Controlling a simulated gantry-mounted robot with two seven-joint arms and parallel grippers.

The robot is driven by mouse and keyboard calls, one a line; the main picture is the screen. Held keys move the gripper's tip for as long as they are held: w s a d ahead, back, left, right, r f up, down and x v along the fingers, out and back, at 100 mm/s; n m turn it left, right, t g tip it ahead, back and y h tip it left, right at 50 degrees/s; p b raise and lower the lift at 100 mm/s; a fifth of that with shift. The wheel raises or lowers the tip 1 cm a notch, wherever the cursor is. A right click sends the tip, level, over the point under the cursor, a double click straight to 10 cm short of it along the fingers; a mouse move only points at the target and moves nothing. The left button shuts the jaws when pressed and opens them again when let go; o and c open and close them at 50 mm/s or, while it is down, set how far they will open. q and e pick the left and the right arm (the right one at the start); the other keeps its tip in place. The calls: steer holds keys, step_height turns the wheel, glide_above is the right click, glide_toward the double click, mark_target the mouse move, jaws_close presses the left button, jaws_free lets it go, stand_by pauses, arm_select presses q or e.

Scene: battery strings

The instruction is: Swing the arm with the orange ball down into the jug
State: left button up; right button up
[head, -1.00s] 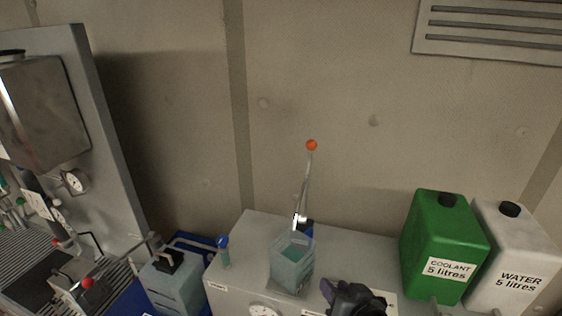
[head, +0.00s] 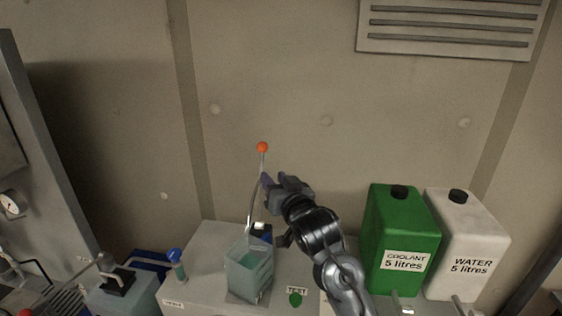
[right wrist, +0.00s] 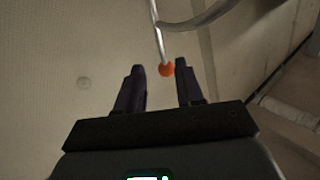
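The orange ball (head: 262,147) tops a thin metal arm (head: 253,195) that stands upright behind the jug. The clear jug (head: 249,274), with bluish liquid inside, sits on the grey bench. My right gripper (head: 268,182) is just below and right of the ball in the head view. In the right wrist view the right gripper (right wrist: 160,85) is open, its two dark fingers apart. The orange ball (right wrist: 167,70) shows between the fingertips, nearer the right finger; I cannot tell whether it touches. My left gripper is not in view.
A green coolant can (head: 398,240) and a white water can (head: 467,245) stand to the right on the bench. A small blue-capped bottle (head: 175,264) is left of the jug. The wall rises close behind the metal arm.

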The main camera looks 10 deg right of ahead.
mark_target(262, 162)
steer(key=p+x, duration=0.1)
steer(key=x, duration=0.1)
steer(key=p+x, duration=0.1)
steer(key=x, duration=0.2)
steer(key=r+p+x, duration=0.1)
steer(key=x, duration=0.2)
steer(key=shift+w+a, duration=0.15)
steer(key=shift+p+x, duration=0.6)
steer(key=shift+x, duration=0.8)
steer(key=shift+f, duration=0.15)
steer(key=shift+c, duration=0.2)
jaws_close()
